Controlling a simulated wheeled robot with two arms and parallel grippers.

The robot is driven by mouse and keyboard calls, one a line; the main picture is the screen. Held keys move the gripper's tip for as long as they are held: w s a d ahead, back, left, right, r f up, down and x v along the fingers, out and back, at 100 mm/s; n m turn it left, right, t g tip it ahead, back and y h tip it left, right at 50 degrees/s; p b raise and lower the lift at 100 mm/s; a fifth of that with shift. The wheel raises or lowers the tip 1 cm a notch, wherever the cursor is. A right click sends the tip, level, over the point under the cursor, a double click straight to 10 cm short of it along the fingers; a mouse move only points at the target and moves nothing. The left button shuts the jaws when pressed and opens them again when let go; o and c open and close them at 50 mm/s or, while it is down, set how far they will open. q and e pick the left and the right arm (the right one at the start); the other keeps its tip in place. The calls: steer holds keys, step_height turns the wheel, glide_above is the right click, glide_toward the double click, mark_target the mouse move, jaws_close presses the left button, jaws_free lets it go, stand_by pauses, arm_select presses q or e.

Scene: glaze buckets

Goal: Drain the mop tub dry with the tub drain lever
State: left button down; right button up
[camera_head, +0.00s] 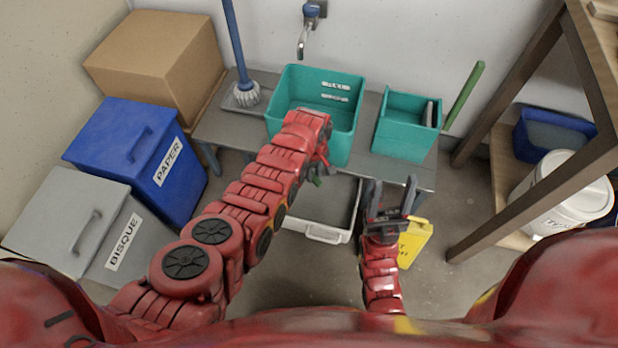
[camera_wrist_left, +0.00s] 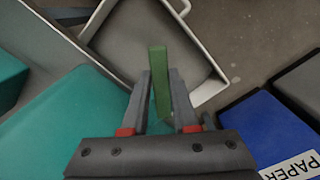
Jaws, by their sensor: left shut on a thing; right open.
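The teal mop tub (camera_head: 287,92) stands on the grey bench below the wall tap. My left gripper (camera_head: 317,172) is at the tub's front, with my wrist hiding much of that face. In the left wrist view the gripper (camera_wrist_left: 162,90) is shut on a green lever (camera_wrist_left: 158,65), which runs between its fingers. Only a small bit of the lever (camera_head: 317,182) shows in the head view. The tub's teal wall (camera_wrist_left: 75,125) is close beside the fingers. My right gripper (camera_head: 394,200) is open and empty, low in front of the bench. The tub's inside is partly hidden.
A pale tray (camera_head: 315,233) lies on the floor below; it also shows in the left wrist view (camera_wrist_left: 208,92). A smaller teal bin (camera_head: 405,135) stands right of the tub. A yellow floor sign (camera_head: 414,243) is beside my right gripper. Blue (camera_head: 120,150) and grey bins (camera_head: 55,215) stand left.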

arm_select(q)
steer(key=shift+w+d+f+n+b, duration=0.15)
steer(key=shift+d+n+b, duration=0.05)
steer(key=shift+n+b, duration=0.25)
steer(key=shift+w+d+f+n+b, duration=0.2)
steer(key=shift+n+b, duration=0.1)
steer(key=shift+n, duration=0.25)
steer(key=n+b, duration=0.2)
steer(key=w+d+n+b, duration=0.1)
steer(key=n+b, duration=0.1)
steer(key=w+n+b, duration=0.1)
steer(key=b, duration=0.1)
steer(key=shift+w+d+r+n, duration=0.2)
steer(key=shift+d+r+n, duration=0.1)
steer(key=shift+n, duration=0.1)
steer(key=shift+w, duration=0.1)
steer(key=c, duration=0.7)
jaws_free()
steer(key=shift+r, duration=0.15)
